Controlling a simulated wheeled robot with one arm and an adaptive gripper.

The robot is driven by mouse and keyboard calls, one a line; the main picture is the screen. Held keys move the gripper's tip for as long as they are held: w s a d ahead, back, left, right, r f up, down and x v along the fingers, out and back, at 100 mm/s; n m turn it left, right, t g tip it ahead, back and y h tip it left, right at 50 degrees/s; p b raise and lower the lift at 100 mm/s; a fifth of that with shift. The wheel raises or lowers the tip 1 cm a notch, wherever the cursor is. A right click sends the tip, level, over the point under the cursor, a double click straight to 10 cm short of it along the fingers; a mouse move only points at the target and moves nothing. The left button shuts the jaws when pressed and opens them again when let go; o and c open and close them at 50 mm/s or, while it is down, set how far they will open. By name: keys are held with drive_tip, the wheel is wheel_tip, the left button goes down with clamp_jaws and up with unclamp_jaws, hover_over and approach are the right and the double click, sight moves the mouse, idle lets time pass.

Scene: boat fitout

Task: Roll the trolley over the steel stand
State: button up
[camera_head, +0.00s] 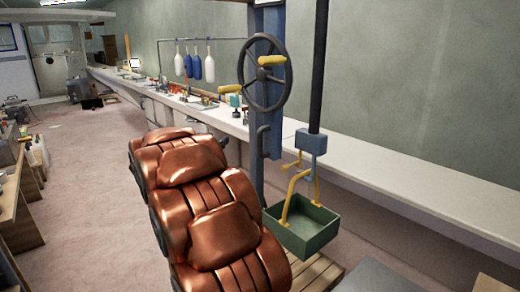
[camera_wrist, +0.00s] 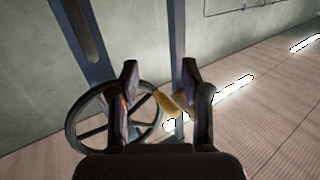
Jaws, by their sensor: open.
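A dark handwheel (camera_head: 283,95) with a yellow grip (camera_head: 271,60) is mounted on a blue-grey post (camera_head: 270,130). Right of it, a blue block (camera_head: 311,142) hangs on a black pole, with yellow arms (camera_head: 290,190) reaching into a green open box (camera_head: 305,238). The trolley above is out of view. A grey flat top (camera_head: 378,278) at the bottom edge may be the steel stand; I cannot tell. In the wrist view my gripper (camera_wrist: 160,68) is open, with the handwheel (camera_wrist: 74,120) beyond it and its yellow grip (camera_wrist: 170,103) between the fingers in the picture; contact is unclear.
A large copper-brown padded shape (camera_head: 190,160) fills the lower middle; I cannot tell what it is. A long white bench (camera_head: 400,180) runs along the wall with bottles (camera_head: 195,67) hanging above. A wooden pallet (camera_head: 318,270) lies below the box.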

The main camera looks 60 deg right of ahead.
sight(258, 142)
drive_tip(key=shift+s+d+f+m+g+h+b, duration=0.2)
drive_tip(key=shift+s+d+f+m+g, duration=0.3)
drive_tip(key=shift+s+d+g, duration=1.15)
drive_tip(key=shift+s+d+f+m+g+h+b, duration=0.2)
drive_tip(key=shift+s+d+m, duration=0.65)
drive_tip(key=shift+d, duration=1.7)
drive_tip(key=shift+s+d+f+m+g+h, duration=0.25)
drive_tip(key=shift+s+d+f+g, duration=0.25)
drive_tip(key=shift+s+d+g, duration=1)
drive_tip(key=shift+s+d+t, duration=0.2)
drive_tip(key=shift+d+t, duration=0.25)
drive_tip(key=shift+d, duration=0.15)
clamp_jaws()
